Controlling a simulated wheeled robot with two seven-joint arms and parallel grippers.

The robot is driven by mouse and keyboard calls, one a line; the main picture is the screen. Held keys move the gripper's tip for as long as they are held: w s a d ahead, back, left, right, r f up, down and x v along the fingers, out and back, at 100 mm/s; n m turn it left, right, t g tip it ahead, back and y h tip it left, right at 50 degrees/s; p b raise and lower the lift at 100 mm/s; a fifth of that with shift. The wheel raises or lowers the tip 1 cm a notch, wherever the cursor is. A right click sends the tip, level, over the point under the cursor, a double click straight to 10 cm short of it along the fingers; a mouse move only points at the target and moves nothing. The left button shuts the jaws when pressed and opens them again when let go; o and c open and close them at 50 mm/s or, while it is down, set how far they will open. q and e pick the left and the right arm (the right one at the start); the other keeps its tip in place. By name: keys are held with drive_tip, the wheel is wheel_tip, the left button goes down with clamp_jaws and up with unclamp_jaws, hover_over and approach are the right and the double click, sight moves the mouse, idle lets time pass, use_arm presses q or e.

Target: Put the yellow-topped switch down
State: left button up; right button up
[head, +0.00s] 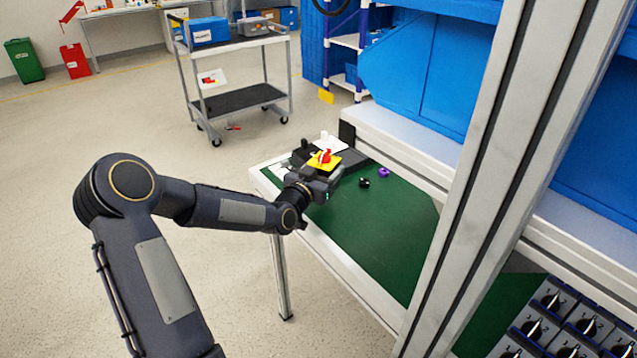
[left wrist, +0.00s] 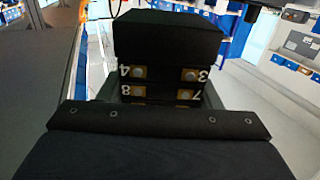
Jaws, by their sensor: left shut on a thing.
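The yellow-topped switch (head: 324,158) has a yellow plate with a red knob on it. It is at the far left end of the green-topped bench (head: 375,230). My left gripper (head: 318,178) is shut on it. In the left wrist view the switch's black body (left wrist: 165,60) with numbered terminals fills the space ahead of the gripper. I cannot tell whether the switch touches the surface below. The fingertips are mostly hidden. My right gripper is out of both views.
A small black part (head: 364,182) and a purple part (head: 384,172) lie on the green mat right of the switch. A white frame post (head: 500,170) crosses in front of the bench. A tray of black rotary switches (head: 560,320) stands at the lower right. The mat's middle is clear.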

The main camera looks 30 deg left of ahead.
use_arm(q)
drive_tip(key=shift+a+f, duration=0.55)
drive_tip(key=shift+f, duration=0.05)
drive_tip(key=f, duration=0.1)
drive_tip(key=a+f, duration=0.1)
drive_tip(key=f, duration=0.1)
drive_tip(key=shift+f, duration=0.55)
drive_tip(key=shift+f+b, duration=0.15)
drive_tip(key=shift+b, duration=0.25)
drive_tip(key=o, duration=1.3)
drive_tip(key=shift+d, duration=0.1)
drive_tip(key=shift+c, duration=0.2)
